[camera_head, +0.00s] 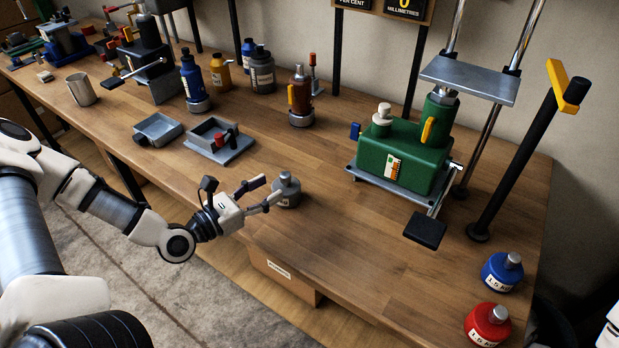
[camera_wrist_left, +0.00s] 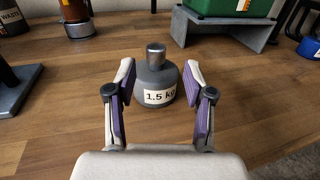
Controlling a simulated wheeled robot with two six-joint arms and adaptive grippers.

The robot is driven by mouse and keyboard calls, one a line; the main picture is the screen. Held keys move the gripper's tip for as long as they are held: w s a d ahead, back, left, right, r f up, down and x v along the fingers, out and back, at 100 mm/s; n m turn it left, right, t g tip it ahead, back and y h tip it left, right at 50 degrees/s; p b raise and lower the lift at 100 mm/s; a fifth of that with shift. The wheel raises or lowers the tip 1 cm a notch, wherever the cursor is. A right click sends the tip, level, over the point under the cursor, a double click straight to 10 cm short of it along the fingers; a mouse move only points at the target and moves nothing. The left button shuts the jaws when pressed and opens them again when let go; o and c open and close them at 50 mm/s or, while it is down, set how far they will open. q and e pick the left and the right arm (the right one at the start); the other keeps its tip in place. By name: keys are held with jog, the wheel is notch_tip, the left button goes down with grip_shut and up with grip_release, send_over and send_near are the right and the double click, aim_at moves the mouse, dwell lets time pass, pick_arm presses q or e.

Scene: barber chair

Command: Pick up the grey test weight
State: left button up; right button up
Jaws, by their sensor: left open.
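The grey test weight (camera_head: 287,190) stands upright on the wooden table near its front edge. In the left wrist view the weight (camera_wrist_left: 156,80) has a metal knob on top and a white label reading "1.5 kg". My left gripper (camera_head: 268,193) is open, coming in from the left. In the left wrist view its two purple-padded fingers (camera_wrist_left: 158,82) stand on either side of the weight's front, with the weight between and just beyond them. A gap shows on each side. My right gripper is not in view.
A green machine (camera_head: 405,157) with a black pedal (camera_head: 425,230) stands to the right. A grey tray (camera_head: 219,140) lies behind the gripper. Blue (camera_head: 502,271) and red (camera_head: 487,324) weights stand at the right. The table between is clear.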

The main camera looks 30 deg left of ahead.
aim_at(285, 174)
pick_arm(q)
jog(key=shift+w+f+b, duration=0.15)
jog(key=shift+w+b, duration=0.15)
jog(key=shift+w, duration=0.1)
jog(key=shift+s+a+b, duration=0.1)
jog(key=shift+s+b, duration=0.05)
jog(key=shift+b, duration=0.15)
jog(key=shift+r, duration=0.35)
jog(key=shift+d+r, duration=0.1)
jog(key=shift+d, duration=0.1)
jog(key=x, duration=0.3)
jog(key=b+x, duration=0.1)
jog(key=x, duration=0.1)
jog(key=shift+w+a+f, duration=0.2)
jog(key=shift+w, duration=0.05)
jog(key=shift+w+d+r, duration=0.1)
jog(key=shift+w+d, duration=0.05)
jog(key=shift+w, duration=0.05)
grip_shut()
jog(key=shift+r, duration=0.1)
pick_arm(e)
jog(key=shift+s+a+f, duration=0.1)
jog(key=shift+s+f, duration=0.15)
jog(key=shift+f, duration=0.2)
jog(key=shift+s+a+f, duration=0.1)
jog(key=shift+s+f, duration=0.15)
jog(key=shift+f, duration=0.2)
